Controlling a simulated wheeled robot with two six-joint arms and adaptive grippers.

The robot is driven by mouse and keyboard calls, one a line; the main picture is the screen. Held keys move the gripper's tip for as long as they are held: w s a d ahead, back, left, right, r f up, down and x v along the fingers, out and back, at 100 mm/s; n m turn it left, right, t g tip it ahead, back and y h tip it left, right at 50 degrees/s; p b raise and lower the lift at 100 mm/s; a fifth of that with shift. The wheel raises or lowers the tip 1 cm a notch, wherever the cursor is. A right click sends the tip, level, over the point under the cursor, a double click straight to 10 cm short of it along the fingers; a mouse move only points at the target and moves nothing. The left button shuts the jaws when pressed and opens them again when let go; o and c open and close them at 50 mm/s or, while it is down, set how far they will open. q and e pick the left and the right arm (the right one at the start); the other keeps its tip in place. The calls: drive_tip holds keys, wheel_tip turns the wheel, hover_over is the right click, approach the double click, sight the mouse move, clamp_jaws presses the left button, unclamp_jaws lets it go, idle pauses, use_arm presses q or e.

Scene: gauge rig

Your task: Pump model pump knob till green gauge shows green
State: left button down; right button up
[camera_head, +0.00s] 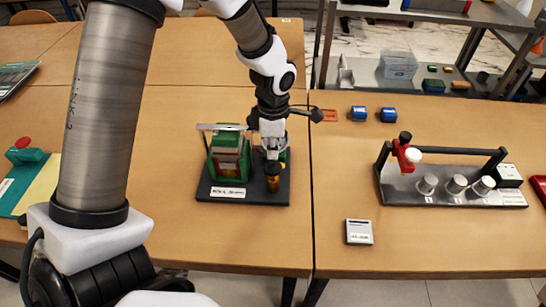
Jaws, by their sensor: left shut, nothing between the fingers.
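The model pump stands on a dark base plate (218,192) with a white label, left of the seam between the tables. A green frame (213,165) with red and pale parts inside stands on its left half. A brown-gold knob or cylinder (273,184) stands at the front right of the plate. My left gripper (272,160) points down right above this cylinder, shut; I cannot tell whether it touches it. A bit of green and yellow (284,156) shows behind the gripper, mostly hidden. I cannot read any gauge. My right gripper is out of view.
On the right table stands a dark rig (450,198) with a red clamp and several metal cylinders. A small white-grey box (359,232) lies in front, blue blocks (388,115) behind. A green device with a red button (22,152) is at far left.

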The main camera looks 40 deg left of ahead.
sight(273, 166)
use_arm(q)
wheel_tip(273, 166, down, 4)
drive_tip(key=shift+r, duration=0.25)
